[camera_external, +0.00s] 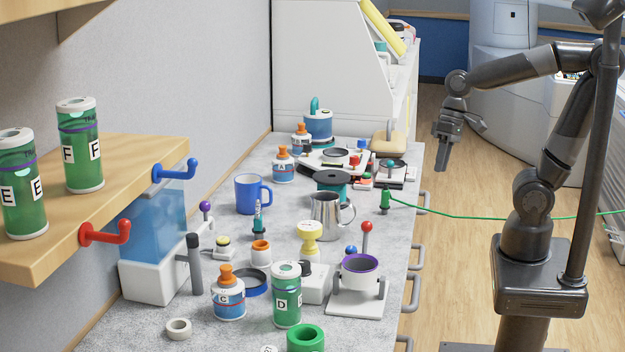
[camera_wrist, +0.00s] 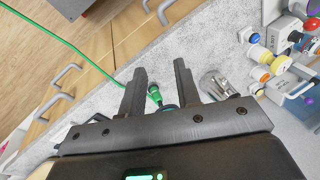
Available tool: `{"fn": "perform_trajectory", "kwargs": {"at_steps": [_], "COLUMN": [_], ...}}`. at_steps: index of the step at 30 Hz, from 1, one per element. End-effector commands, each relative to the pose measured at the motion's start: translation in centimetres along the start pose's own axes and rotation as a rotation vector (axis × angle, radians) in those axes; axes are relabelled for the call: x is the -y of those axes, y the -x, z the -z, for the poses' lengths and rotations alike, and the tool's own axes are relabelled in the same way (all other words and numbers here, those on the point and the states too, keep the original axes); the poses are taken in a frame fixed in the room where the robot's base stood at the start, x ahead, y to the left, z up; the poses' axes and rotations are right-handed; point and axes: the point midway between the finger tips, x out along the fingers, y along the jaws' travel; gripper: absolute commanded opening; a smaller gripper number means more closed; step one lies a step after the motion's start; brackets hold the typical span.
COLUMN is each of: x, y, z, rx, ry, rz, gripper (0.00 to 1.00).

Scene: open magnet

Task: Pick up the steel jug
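The steel jug (camera_external: 325,216) stands upright on the grey bench top, a shiny open cup with its handle to the right. In the wrist view the jug (camera_wrist: 217,86) shows just right of my right finger, seen from above and apart from it. My gripper (camera_external: 443,158) hangs in the air over the floor side of the bench, to the right of and higher than the jug. In the wrist view my gripper (camera_wrist: 158,68) is open, with nothing held between its two fingers.
A blue mug (camera_external: 248,195) stands left of the jug, a yellow funnel-shaped piece (camera_external: 309,238) in front, and a dark-topped teal spool (camera_external: 333,183) behind. A green plug (camera_external: 385,200) with a green cable (camera_external: 470,217) stretches right across my side. Drawer handles line the bench front.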

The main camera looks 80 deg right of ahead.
Motion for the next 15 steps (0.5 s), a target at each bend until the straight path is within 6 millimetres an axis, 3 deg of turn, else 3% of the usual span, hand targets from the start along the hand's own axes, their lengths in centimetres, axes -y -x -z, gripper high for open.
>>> {"fn": "perform_trajectory", "kwargs": {"at_steps": [8, 15], "x": [4.2, 7.5], "y": [-3.4, -5.6], "z": [2.1, 5.4], "rx": [0.324, 0.597], "ry": [-0.336, -0.621], "rz": [0.184, 0.354], "gripper": [0.3, 0.3]}}
